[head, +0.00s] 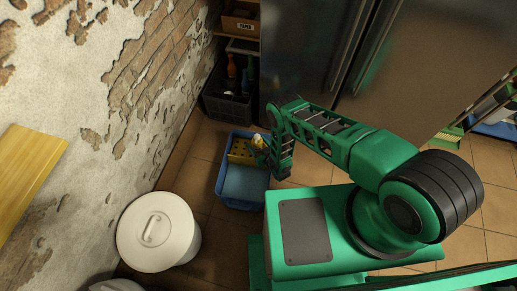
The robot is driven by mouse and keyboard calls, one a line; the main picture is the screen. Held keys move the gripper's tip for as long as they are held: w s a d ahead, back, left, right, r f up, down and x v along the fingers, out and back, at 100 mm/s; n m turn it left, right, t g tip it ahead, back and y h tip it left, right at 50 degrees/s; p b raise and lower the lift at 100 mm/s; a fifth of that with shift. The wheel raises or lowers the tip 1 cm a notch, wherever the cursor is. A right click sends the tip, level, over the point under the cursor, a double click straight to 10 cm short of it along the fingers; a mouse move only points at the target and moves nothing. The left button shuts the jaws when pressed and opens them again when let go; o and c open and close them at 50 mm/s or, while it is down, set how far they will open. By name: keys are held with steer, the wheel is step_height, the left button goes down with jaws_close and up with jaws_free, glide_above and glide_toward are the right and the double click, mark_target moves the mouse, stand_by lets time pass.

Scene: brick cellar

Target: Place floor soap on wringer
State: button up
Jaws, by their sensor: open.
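The blue mop bucket (243,187) stands on the tiled floor near the brick wall. The yellow wringer (240,153), with dark holes, sits in its far part. A small yellow bottle with a pale top, apparently the floor soap (258,141), is at the wringer's right side. I cannot tell whether it rests on the wringer or is just above it. My gripper (264,152) is open right beside the bottle. Its fingers are small and partly hidden by my green arm, so contact with the bottle is unclear.
A white lidded bin (157,231) stands in front of the bucket to the left. A dark crate with bottles (228,104) and a shelf with a paper box (240,25) are behind it. A large dark steel cabinet (310,50) stands behind my arm. A yellow board (25,170) is at the left.

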steer(key=v, duration=1.1)
steer(key=shift+s+d+r, duration=0.1)
steer(key=shift+s+d, duration=0.05)
steer(key=shift+s, duration=0.25)
